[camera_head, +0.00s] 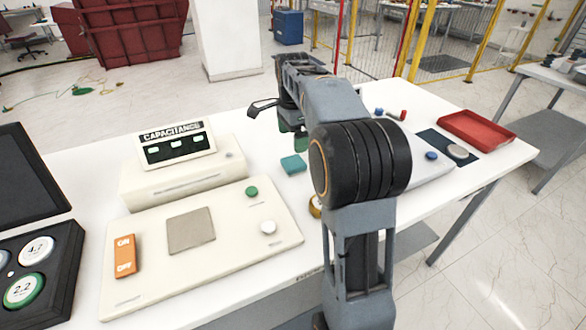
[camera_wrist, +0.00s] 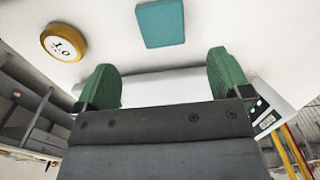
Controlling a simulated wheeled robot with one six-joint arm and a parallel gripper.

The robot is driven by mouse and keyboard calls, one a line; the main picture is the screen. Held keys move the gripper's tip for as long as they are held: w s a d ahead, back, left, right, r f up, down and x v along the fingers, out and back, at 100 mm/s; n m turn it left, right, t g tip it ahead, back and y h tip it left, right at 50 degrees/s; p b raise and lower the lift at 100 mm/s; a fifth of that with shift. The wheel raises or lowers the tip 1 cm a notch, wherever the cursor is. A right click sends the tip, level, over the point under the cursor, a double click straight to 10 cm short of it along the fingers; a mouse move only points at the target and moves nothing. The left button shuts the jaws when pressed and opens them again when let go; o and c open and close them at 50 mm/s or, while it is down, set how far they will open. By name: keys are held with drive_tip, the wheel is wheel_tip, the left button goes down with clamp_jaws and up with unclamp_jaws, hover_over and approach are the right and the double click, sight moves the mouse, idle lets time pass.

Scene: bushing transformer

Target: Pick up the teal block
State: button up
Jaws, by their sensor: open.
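The teal block (camera_head: 293,164) lies flat on the white table, to the right of the capacitance meter. It also shows in the wrist view (camera_wrist: 160,23) at the top centre, beyond the fingertips. My gripper (camera_wrist: 163,80) has two green fingers set wide apart with nothing between them. In the head view my gripper (camera_head: 300,142) hangs over the table just above and beside the block, partly hidden by my arm. The block is apart from both fingers in the wrist view.
The capacitance meter (camera_head: 180,165) and a cream panel with an ON/OFF switch (camera_head: 125,256) stand left. A yellow disc marked 1.0 (camera_wrist: 64,43) lies near the block. A red tray (camera_head: 476,130) and dark mat (camera_head: 432,143) are at the right. A black case (camera_head: 68,290) is far left.

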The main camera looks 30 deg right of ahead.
sight(294, 161)
wheel_tip(294, 161, down, 5)
drive_tip(key=shift+r+b, duration=0.15)
drive_tip(key=shift+b, duration=0.15)
drive_tip(key=shift+w+d+f+b, duration=0.1)
drive_tip(key=shift+f+b, duration=0.05)
drive_tip(key=shift+f, duration=1.15)
drive_tip(key=shift+d+f+b, duration=0.1)
drive_tip(key=shift+f+b, duration=0.05)
drive_tip(key=shift+f, duration=1.15)
drive_tip(key=c, duration=1)
